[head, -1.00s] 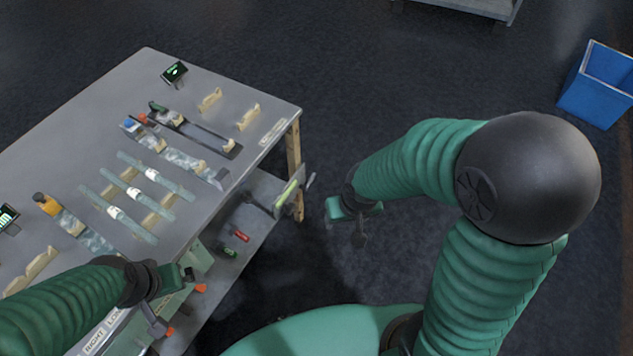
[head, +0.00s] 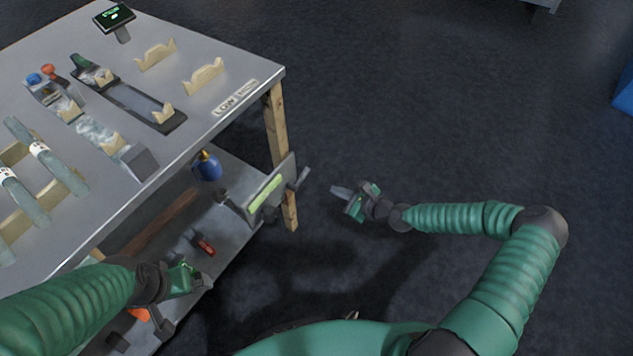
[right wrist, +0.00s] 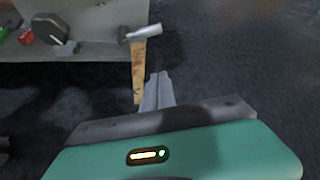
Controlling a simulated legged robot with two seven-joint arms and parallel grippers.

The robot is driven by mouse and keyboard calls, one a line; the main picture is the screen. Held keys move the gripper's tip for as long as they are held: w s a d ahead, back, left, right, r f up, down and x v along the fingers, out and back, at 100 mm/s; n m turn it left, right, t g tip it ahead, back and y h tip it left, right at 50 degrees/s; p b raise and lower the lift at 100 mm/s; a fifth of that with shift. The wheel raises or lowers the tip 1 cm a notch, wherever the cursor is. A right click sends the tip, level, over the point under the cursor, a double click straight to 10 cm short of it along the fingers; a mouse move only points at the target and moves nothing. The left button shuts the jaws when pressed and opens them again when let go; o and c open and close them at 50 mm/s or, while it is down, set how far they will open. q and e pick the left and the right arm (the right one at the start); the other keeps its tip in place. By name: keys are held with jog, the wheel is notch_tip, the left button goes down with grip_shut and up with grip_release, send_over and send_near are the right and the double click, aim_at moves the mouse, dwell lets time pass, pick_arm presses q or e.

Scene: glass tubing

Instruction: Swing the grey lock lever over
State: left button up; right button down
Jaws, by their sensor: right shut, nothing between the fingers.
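The grey lock lever (head: 302,178) sticks out from the right face of an upright grey plate (head: 279,178) at the table's right end. In the right wrist view the lever (right wrist: 145,32) is a light grey bar lying nearly level, in front of a wooden leg. My right gripper (head: 340,191) is shut and empty, to the right of the lever and apart from it, pointing toward it. Its fingertips (right wrist: 157,88) show together below the lever in the right wrist view. My left gripper (head: 165,318) is low at the table's front edge; its jaws are unclear.
The plate carries a green strip (head: 264,194). The metal table (head: 215,75) holds glass tubes, wooden cradles and a small display (head: 114,17). Its lower shelf (head: 225,220) holds a blue bottle (head: 208,166) and a red object (head: 205,246).

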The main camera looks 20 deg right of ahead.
jog(key=b+x, duration=0.5)
jog(key=x, duration=0.5)
pick_arm(q)
jog(key=f, duration=0.5)
jog(key=shift+a+f, duration=0.3)
pick_arm(e)
jog(key=r, duration=0.1)
jog(key=a+r, duration=0.2)
jog(key=r, duration=0.1)
jog(key=shift+s, duration=0.15)
pick_arm(q)
jog(key=shift+r, duration=0.15)
jog(key=shift+r, duration=0.25)
pick_arm(e)
jog(key=shift+r, duration=0.15)
